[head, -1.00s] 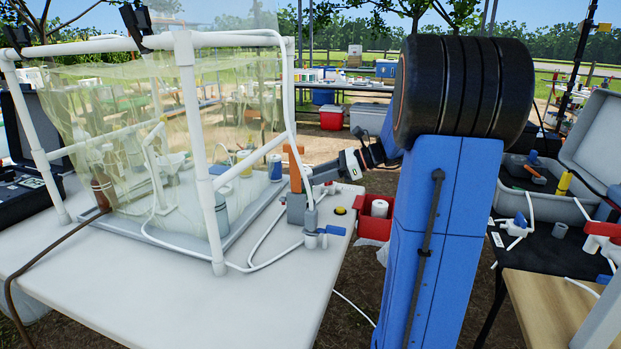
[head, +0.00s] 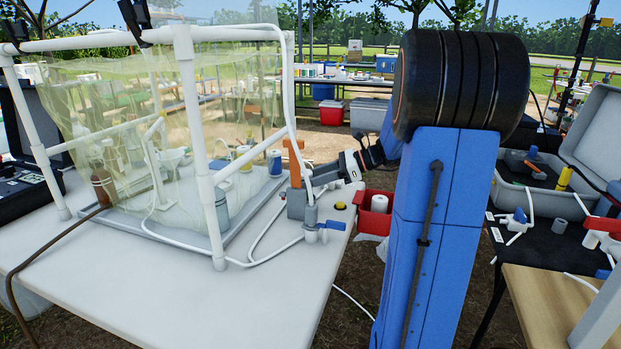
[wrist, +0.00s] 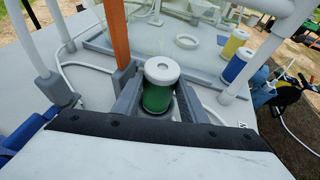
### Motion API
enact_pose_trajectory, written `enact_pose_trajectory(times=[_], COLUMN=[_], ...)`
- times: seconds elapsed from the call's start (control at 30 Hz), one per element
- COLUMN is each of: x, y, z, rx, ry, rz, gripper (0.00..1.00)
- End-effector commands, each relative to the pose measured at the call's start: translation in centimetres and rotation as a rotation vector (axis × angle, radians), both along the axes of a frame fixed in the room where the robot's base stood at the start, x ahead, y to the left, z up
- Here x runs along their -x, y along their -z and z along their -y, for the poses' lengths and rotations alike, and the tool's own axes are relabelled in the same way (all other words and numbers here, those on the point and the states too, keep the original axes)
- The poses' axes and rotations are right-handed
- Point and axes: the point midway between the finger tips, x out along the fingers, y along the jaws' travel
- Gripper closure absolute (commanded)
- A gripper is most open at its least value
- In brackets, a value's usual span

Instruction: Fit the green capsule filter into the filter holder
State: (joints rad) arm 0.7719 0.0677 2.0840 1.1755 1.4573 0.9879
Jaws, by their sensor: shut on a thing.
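The green capsule filter (wrist: 158,98) has a white ring-shaped top and stands upright between my gripper's grey fingers in the wrist view. My gripper (wrist: 160,88) is shut on it. In the head view my gripper (head: 325,174) reaches in from the right, close to the orange upright (head: 294,160) and grey block at the table's right edge; the green filter cannot be made out there. In the wrist view the orange upright (wrist: 117,32) stands just left of the filter. I cannot tell for certain which part is the filter holder, or whether the filter's lower end touches anything.
A white pipe frame (head: 205,180) with clear sheeting stands on the white table (head: 150,290). A blue-handled valve (head: 322,229) with white tubing sits by the right edge. Yellow (wrist: 236,43) and blue (wrist: 237,66) capsules stand beyond, right of the green one.

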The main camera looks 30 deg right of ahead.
Motion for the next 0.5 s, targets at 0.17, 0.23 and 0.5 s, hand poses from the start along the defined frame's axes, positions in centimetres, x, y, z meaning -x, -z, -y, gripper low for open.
enact_pose_trajectory(times=[0.17,0.23,0.5], x=[0.01,0.00,0.00], y=[0.38,0.52,1.06], z=[-0.01,0.00,0.01], rx=[-0.001,-0.001,0.000], ry=[0.000,0.000,0.000], rz=[-0.001,-0.001,0.000], gripper=[0.84,0.84,0.84])
